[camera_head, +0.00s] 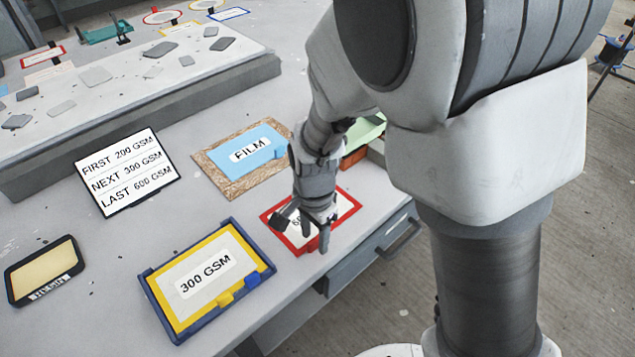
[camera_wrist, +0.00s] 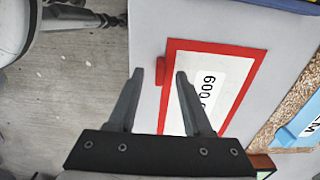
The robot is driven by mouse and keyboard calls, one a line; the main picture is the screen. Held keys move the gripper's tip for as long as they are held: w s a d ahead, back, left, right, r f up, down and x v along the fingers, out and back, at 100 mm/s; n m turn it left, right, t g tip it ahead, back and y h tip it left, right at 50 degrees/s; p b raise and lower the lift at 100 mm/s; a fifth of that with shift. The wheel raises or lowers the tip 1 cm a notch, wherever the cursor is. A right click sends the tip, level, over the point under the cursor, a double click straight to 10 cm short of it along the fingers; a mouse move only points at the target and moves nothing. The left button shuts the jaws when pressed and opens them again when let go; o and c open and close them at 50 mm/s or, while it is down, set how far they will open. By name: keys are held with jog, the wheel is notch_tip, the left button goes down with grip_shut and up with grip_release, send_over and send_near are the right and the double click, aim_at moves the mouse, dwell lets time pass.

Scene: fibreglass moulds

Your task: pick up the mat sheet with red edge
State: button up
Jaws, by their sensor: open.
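The mat sheet with red edge (camera_head: 345,204) lies flat on the grey table near its front edge, partly hidden by my gripper in the head view. It also shows in the wrist view (camera_wrist: 232,62), with a white label reading 600 and a small red tab (camera_wrist: 161,71) on one long side. My gripper (camera_head: 307,240) is over the sheet in the head view. In the wrist view my gripper (camera_wrist: 160,76) is open and empty, its two fingertips on either side of the red tab, which lies between them. I cannot tell the height above the sheet.
A yellow-edged 300 GSM sheet in a blue tray (camera_head: 261,264) lies to the left. A blue FILM sheet on a chipboard (camera_head: 215,172) lies behind. A sign (camera_head: 127,172) lists FIRST 200, NEXT 300, LAST 600 GSM. A raised grey slab (camera_head: 200,105) stands at the back.

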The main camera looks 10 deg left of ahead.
grip_shut()
jog(key=shift+r, duration=0.1)
dwell(0.4)
